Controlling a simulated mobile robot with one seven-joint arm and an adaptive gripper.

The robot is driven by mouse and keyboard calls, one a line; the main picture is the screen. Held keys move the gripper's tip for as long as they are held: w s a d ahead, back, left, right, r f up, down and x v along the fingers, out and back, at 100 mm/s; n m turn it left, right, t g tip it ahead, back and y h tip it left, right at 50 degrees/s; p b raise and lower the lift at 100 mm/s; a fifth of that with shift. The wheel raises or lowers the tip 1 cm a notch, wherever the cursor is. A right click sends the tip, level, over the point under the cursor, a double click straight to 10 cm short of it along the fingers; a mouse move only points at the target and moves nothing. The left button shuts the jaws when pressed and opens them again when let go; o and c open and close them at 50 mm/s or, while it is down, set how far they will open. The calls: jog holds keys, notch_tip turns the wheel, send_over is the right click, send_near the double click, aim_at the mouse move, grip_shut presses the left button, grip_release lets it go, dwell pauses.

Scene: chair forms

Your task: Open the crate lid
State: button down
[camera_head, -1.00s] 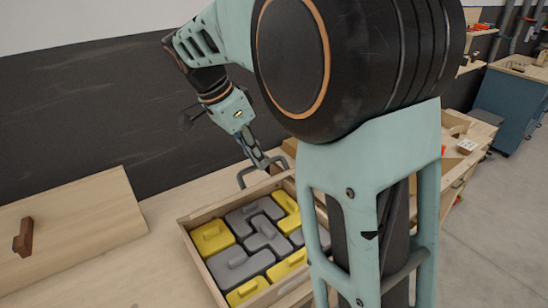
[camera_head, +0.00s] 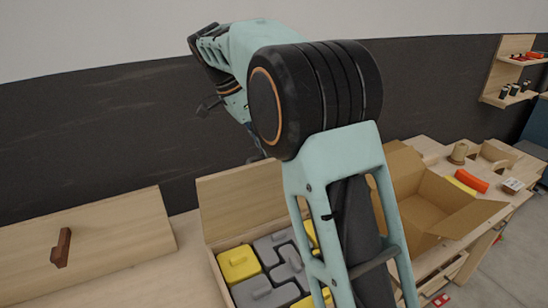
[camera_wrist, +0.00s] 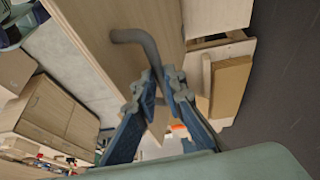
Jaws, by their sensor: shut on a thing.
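The crate (camera_head: 211,262) stands open on the bench in the head view, with yellow and grey blocks inside. Its pale wooden lid (camera_head: 235,201) stands raised at the back edge. In the wrist view, the grey bent bar handle (camera_wrist: 135,37) runs from the wooden lid panel (camera_wrist: 110,50) to between my fingers. My gripper (camera_wrist: 160,82) is shut on this handle. My fingertips are hidden behind my own arm in the head view, and my arm also covers the right part of the crate.
An open cardboard box (camera_head: 430,205) stands close on the right. A dark wall panel (camera_head: 90,130) runs behind the bench.

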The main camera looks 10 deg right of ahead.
jog(key=w+a+f, duration=0.1)
jog(key=w+a, duration=0.2)
jog(key=w, duration=0.6)
jog(key=shift+a+f, duration=0.2)
jog(key=shift+f, duration=0.2)
jog(key=shift+a, duration=0.1)
dwell(0.3)
jog(key=c, duration=2.3)
grip_release()
jog(key=shift+c, duration=0.2)
jog(key=o, duration=0.3)
jog(key=shift+w+f, duration=0.1)
jog(key=shift+w, duration=0.35)
jog(key=shift+s+r, duration=0.1)
jog(key=shift+r, duration=0.15)
jog(key=shift+r, duration=0.1)
